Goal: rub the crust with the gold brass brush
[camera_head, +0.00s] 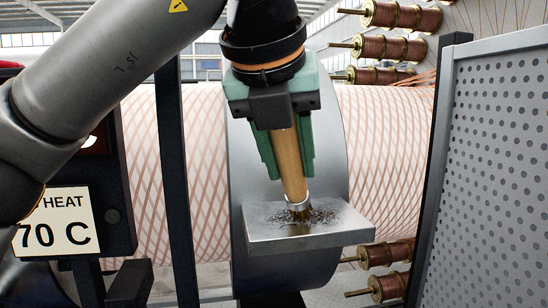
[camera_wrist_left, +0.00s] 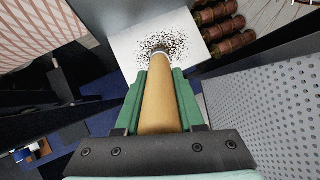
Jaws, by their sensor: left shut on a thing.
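My left gripper (camera_head: 288,165) is shut on the tan handle of the gold brass brush (camera_head: 289,165). The brush points down, slightly tilted, and its bristle tip meets the dark speckled crust (camera_head: 322,216) on a flat grey metal plate (camera_head: 270,240). In the left wrist view the handle (camera_wrist_left: 159,105) lies between the green fingers, and the crust (camera_wrist_left: 172,42) spreads around the brush's far end. The bristles are mostly hidden there. My right gripper is in neither view.
A large drum wrapped in copper-coloured strands (camera_head: 385,150) stands behind. Copper spools (camera_head: 400,15) are at the upper and lower right. A perforated grey panel (camera_head: 500,160) closes the right side. A sign (camera_head: 57,220) reading "HEAT 70 C" is at the left, beside a dark post (camera_head: 175,180).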

